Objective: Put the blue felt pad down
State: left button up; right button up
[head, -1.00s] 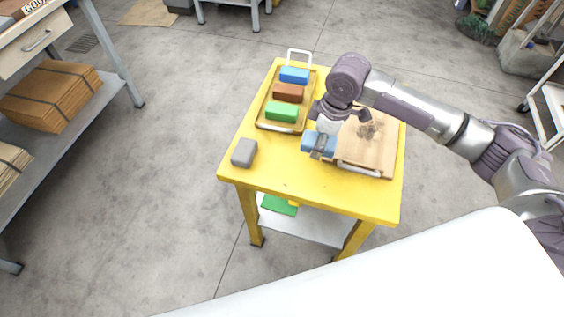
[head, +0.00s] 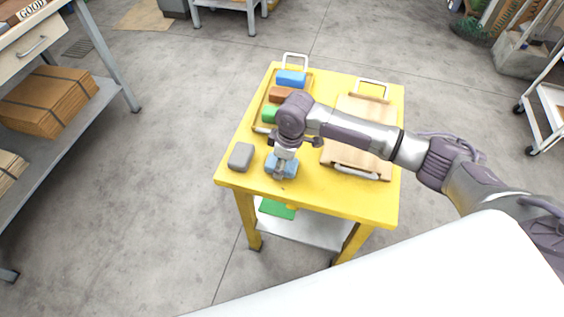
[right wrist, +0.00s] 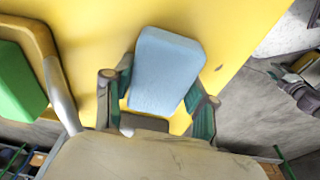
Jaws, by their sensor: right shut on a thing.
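My right gripper (head: 284,160) is shut on the pale blue felt pad (head: 272,167), over the front left part of the yellow table (head: 330,198). In the right wrist view the pad (right wrist: 166,70) sits between the two fingers of the gripper (right wrist: 156,105), with its far end sticking out beyond them. Yellow tabletop shows behind the pad. I cannot tell whether the pad touches the table. My left gripper is not in view.
A grey block (head: 241,156) lies just left of the pad. Behind stands a tray (head: 257,118) with blue (head: 291,77), brown (head: 281,94) and green (head: 269,114) blocks, partly hidden by my arm. A wooden board (head: 350,157) with handles lies right. The front tabletop is clear.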

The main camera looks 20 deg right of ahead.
aim_at(288, 164)
jog(key=shift+s+f, duration=0.1)
jog(key=shift+f, duration=0.2)
jog(key=o, duration=0.8)
jog(key=shift+c, duration=0.2)
jog(key=shift+o, duration=1.3)
jog(key=shift+f, duration=0.1)
notch_tip(288, 164, up, 13)
jog(key=d, duration=0.1)
jog(key=shift+s+d+p, duration=0.25)
jog(key=shift+s+p, duration=0.15)
jog(key=shift+p, duration=0.05)
jog(key=shift+f, duration=0.1)
